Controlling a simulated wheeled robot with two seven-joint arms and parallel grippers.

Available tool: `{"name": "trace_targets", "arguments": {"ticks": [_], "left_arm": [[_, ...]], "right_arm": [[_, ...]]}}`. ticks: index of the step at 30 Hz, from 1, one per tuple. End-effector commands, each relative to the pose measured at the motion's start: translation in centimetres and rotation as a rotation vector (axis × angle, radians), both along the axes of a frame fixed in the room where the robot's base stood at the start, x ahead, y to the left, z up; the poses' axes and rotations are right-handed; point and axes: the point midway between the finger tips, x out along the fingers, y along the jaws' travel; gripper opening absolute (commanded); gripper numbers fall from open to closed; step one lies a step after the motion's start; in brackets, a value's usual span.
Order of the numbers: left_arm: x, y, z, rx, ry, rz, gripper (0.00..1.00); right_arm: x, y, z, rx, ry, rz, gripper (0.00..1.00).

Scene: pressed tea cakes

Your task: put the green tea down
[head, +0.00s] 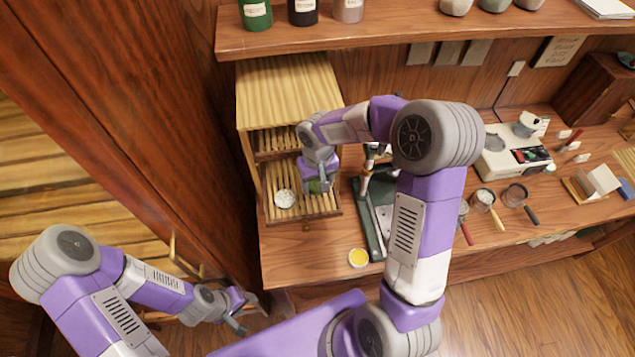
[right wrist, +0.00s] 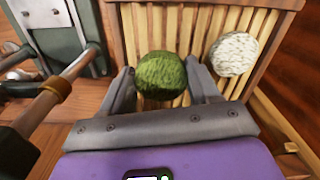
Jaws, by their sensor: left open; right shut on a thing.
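The green tea (right wrist: 161,75) is a round, dark green pressed cake. It sits between the fingers of my right gripper (right wrist: 160,72), which is shut on it. In the head view my right gripper (head: 319,186) is over the right part of a slatted wooden drawer (head: 300,214), and little of the green cake shows. I cannot tell whether the cake touches the slats. A white tea cake (head: 285,198) lies on the slats to the left; it also shows in the right wrist view (right wrist: 234,54). My left gripper (head: 240,314) is open and empty, low at the left.
The drawer juts from a pale wooden cabinet (head: 288,90) with another slatted level above. A dark green press stand (head: 368,225) is right of the drawer. A yellow round item (head: 358,258) lies near the counter edge. A white scale (head: 512,155) and strainers stand further right.

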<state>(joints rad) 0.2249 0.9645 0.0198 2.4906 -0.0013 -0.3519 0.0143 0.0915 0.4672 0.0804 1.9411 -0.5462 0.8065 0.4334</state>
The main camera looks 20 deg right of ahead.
Motion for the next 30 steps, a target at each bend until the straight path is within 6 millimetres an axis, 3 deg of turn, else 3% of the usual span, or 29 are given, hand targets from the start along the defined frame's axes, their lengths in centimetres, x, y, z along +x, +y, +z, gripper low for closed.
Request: {"name": "trace_targets", "arguments": {"ticks": [25,26,30], "left_arm": [[0.0,0.0,-1.2,0.0,0.0,0.0,0.5],[0.0,0.0,-1.2,0.0,0.0,0.0,0.5],[0.0,0.0,-1.2,0.0,0.0,0.0,0.5]], "right_arm": [[0.0,0.0,-1.8,0.0,-0.001,0.0,0.32],[0.0,0.0,-1.8,0.0,-0.001,0.0,0.66],[0.0,0.0,-1.8,0.0,-0.001,0.0,0.87]]}}
